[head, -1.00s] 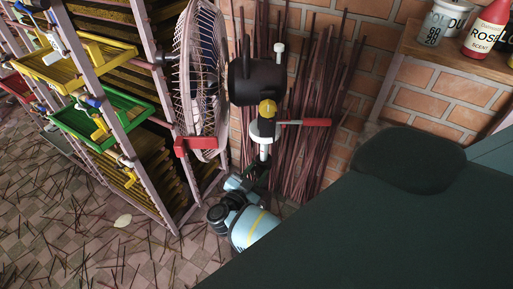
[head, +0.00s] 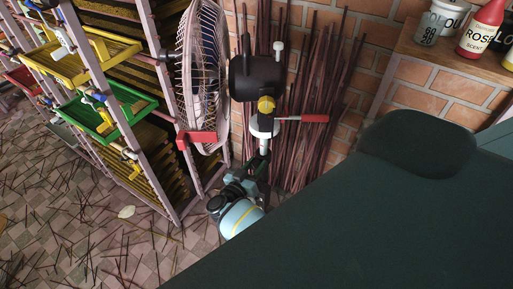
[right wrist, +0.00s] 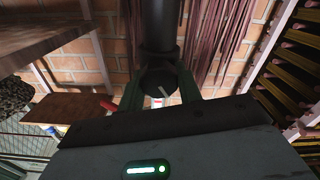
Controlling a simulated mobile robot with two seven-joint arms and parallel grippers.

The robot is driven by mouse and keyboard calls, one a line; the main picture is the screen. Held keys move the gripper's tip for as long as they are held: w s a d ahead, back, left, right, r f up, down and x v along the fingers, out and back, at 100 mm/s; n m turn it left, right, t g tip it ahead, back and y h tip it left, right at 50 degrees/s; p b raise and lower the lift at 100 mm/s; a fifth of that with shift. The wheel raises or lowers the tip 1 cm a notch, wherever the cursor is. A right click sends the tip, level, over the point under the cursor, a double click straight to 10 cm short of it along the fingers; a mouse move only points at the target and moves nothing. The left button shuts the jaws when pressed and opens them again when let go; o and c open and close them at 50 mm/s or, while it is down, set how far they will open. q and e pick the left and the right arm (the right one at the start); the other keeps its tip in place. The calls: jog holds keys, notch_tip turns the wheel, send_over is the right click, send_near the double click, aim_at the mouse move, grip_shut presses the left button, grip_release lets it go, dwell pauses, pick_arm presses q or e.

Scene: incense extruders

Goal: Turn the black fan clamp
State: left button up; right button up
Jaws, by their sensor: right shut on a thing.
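The standing fan has a round wire cage (head: 203,75), a black motor housing (head: 255,78), a yellow collar (head: 266,105) and a white fitting with a red handle (head: 308,118). Below these, my right gripper (head: 257,180) is at the fan's pole. In the right wrist view, its two dark green fingers (right wrist: 160,88) are on either side of a rounded black part, which I take as the black fan clamp (right wrist: 157,80), and are shut on it. A black pole (right wrist: 160,25) runs from it. In the head view, the clamp is mostly hidden by the gripper.
A rack (head: 150,90) with yellow and green trays stands left of the fan. Dark red sticks (head: 310,80) lean on the brick wall behind. A wooden shelf (head: 425,52) with bottles is at upper right. Loose sticks litter the tiled floor (head: 90,215).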

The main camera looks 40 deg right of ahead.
dwell(0.4)
jog(key=o, duration=1)
jog(key=shift+a, duration=0.1)
